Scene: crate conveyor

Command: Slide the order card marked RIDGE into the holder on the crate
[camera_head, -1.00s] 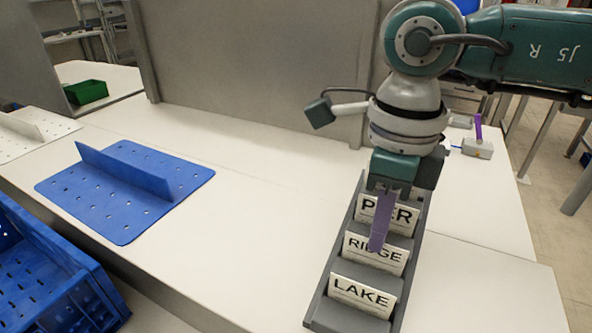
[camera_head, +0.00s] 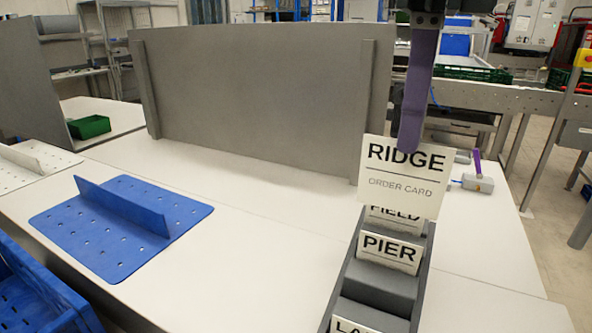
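The white order card marked RIDGE (camera_head: 404,180) hangs upright in the air above the card rack. My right gripper (camera_head: 411,142) is shut on the card's top edge; one purple finger shows in front of it, and the other is hidden behind the card. The grey card rack (camera_head: 372,285) holds cards marked FIELD, PIER (camera_head: 390,251) and one partly cut off at the bottom edge. An empty slot shows between PIER and that card. A blue crate (camera_head: 42,293) is partly in view at the lower left; no holder on it can be made out. My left gripper is not in view.
A blue perforated plate with an upright fin (camera_head: 120,230) lies on the white table (camera_head: 265,235). A grey panel (camera_head: 255,95) stands at the back. A small grey device with a purple part (camera_head: 478,183) sits behind the card.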

